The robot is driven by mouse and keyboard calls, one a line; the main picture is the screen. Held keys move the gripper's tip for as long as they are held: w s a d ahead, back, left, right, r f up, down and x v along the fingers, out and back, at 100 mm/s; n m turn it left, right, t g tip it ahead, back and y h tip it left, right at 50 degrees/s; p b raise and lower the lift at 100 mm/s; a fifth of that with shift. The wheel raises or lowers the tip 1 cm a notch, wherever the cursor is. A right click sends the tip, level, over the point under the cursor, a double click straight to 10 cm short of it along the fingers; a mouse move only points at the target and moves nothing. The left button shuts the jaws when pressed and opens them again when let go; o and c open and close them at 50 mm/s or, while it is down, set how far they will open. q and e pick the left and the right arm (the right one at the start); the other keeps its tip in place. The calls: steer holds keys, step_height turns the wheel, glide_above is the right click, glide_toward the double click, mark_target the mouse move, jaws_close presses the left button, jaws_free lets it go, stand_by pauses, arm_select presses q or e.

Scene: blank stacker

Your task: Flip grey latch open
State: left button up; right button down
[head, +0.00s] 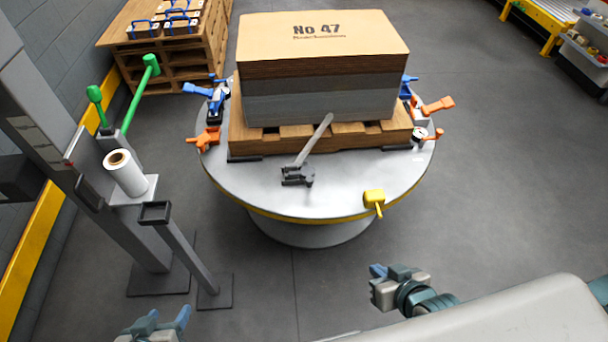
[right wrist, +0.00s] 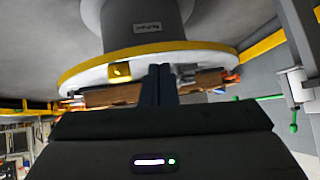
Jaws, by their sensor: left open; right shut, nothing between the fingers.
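The grey latch (head: 298,178) has a dark base near the front of the round table (head: 250,190). Its long pale grey arm (head: 316,138) slants up and right, its tip in front of the stacked block. My right gripper (head: 376,272) is shut and empty, in front of the table and apart from it; its closed fingers show in the right wrist view (right wrist: 160,78). My left gripper (head: 172,318) is open and empty at the bottom left, partly cut off by the frame edge.
A stack of sheets (head: 320,70) marked No 47 sits on a wooden pallet (head: 245,140) on the table. Blue (head: 200,90) and orange (head: 203,138) clamps flank it. A yellow handle (head: 374,198) sits at the front right rim. A post holds a white roll (head: 125,172) at left.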

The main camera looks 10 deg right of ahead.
steer(key=w+d+n+t+h, duration=0.35)
steer(key=w+n+t, duration=0.3)
steer(key=w, duration=0.65)
arm_select(q)
steer(key=shift+s+a+r+g+p, duration=0.2)
steer(key=shift+r+g+p, duration=0.05)
steer(key=shift+g+p, duration=0.25)
arm_select(e)
steer(key=w+a+f+n+y, duration=0.2)
steer(key=w+a+n+y, duration=0.1)
steer(key=a+n, duration=0.3)
steer(key=w+a+f+n+y, duration=0.2)
steer(key=a+n+y, duration=0.4)
steer(key=n, duration=0.4)
steer(key=shift+w+a+f+t, duration=0.25)
steer(key=shift+w+a+t, duration=0.1)
steer(key=shift+w+a, duration=0.35)
